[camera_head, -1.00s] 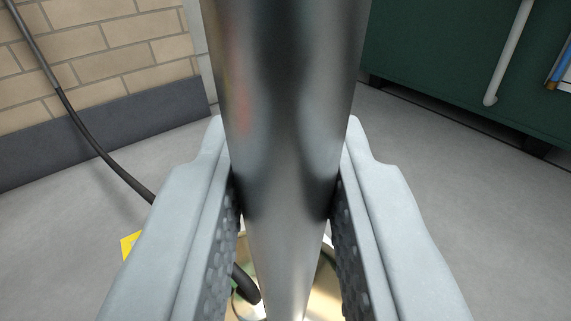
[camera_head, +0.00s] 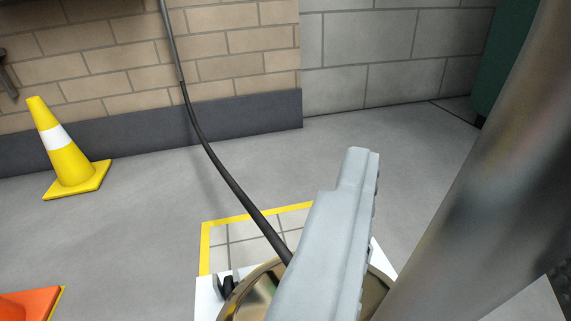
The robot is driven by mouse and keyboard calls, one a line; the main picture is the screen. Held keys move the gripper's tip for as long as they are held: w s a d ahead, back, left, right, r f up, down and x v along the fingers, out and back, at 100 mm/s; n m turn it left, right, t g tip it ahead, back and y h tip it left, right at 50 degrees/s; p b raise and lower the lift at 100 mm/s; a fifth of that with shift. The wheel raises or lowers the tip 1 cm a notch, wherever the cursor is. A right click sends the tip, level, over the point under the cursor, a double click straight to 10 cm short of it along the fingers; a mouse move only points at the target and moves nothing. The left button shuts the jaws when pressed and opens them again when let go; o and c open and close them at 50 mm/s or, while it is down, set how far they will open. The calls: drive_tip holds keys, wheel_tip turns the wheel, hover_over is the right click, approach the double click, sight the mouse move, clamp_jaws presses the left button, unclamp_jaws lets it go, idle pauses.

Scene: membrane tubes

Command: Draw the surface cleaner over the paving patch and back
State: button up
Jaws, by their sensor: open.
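The surface cleaner shows as a round brass-coloured disc (camera_head: 248,294) low in the picture, partly hidden behind one finger of my gripper (camera_head: 335,235). Its thick shiny metal pole (camera_head: 490,170) leans up across the right side. The visible finger stands left of the pole with a gap between them. My gripper is open, and its other finger is mostly hidden or out of frame. The paving patch (camera_head: 243,235) is pale tiles with a yellow border, lying behind the disc and partly covered by it.
A black hose (camera_head: 215,160) runs from the wall top down to the cleaner. A yellow cone (camera_head: 66,160) stands at the left by the brick wall (camera_head: 240,50). An orange object (camera_head: 25,305) is cut off at lower left. Grey floor lies clear between.

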drive_tip(key=v, duration=1.7)
drive_tip(key=shift+s, duration=0.2)
